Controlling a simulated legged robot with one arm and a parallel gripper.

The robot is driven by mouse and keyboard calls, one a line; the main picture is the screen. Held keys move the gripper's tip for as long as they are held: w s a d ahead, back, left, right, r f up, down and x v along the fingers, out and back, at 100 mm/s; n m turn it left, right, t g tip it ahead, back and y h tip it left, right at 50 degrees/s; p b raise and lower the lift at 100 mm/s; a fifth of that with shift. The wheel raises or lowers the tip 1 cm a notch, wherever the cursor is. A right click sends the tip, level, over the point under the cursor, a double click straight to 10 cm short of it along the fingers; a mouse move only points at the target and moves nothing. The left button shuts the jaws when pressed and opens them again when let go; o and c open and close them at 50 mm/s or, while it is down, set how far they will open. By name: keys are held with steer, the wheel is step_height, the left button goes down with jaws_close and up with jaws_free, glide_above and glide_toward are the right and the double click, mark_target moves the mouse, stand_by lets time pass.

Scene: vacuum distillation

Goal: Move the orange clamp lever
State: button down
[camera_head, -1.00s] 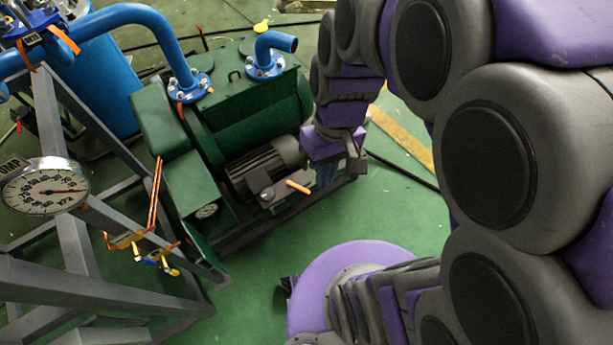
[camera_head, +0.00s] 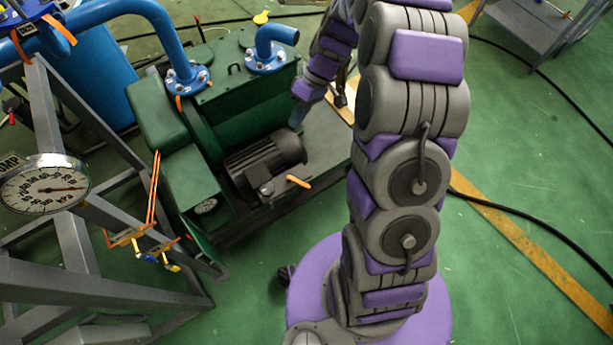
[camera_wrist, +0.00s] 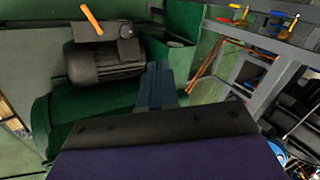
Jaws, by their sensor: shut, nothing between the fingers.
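An orange lever (camera_head: 298,181) sticks out beside the small box on the black motor (camera_head: 265,162) of the green pump unit. In the wrist view the lever (camera_wrist: 92,19) is at the upper left, over the motor (camera_wrist: 103,60). My gripper (camera_head: 297,118) is just above the motor's far right end in the head view, apart from the lever. In the wrist view its blue-grey fingers (camera_wrist: 158,68) are together and empty, to the right of the motor. The fingertips are small in the head view, so contact with the motor cannot be told.
The green pump housing (camera_head: 245,105) with blue pipes (camera_head: 272,55) stands behind the motor. Green floor is open at the right, with a black cable (camera_head: 540,215).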

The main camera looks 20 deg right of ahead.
mark_target(298, 183)
steer(key=w+d+f+n+t+y, duration=0.15)
steer(key=d+f, duration=0.35)
steer(key=f, duration=0.6)
steer(key=w+d+f+n, duration=0.15)
steer(key=d+f, duration=0.35)
steer(key=f, duration=0.6)
steer(key=w+d+f, duration=0.3)
steer(key=d+f, duration=0.1)
steer(key=f, duration=0.8)
steer(key=shift+s+a+f+b, duration=0.6)
steer(key=shift+a+f, duration=0.7)
steer(key=shift+a, duration=0.25)
steer(key=shift+s+a+f+b, duration=0.55)
steer(key=shift+s+a+f, duration=0.2)
steer(key=shift+a+f, duration=0.7)
steer(key=shift+s+a+f+b, duration=0.6)
steer(key=shift+a+f, duration=0.55)
steer(key=shift+a, duration=0.55)
steer(key=shift+s+d, duration=0.1)
steer(key=shift+s, duration=0.1)
steer(key=shift+d, duration=0.15)
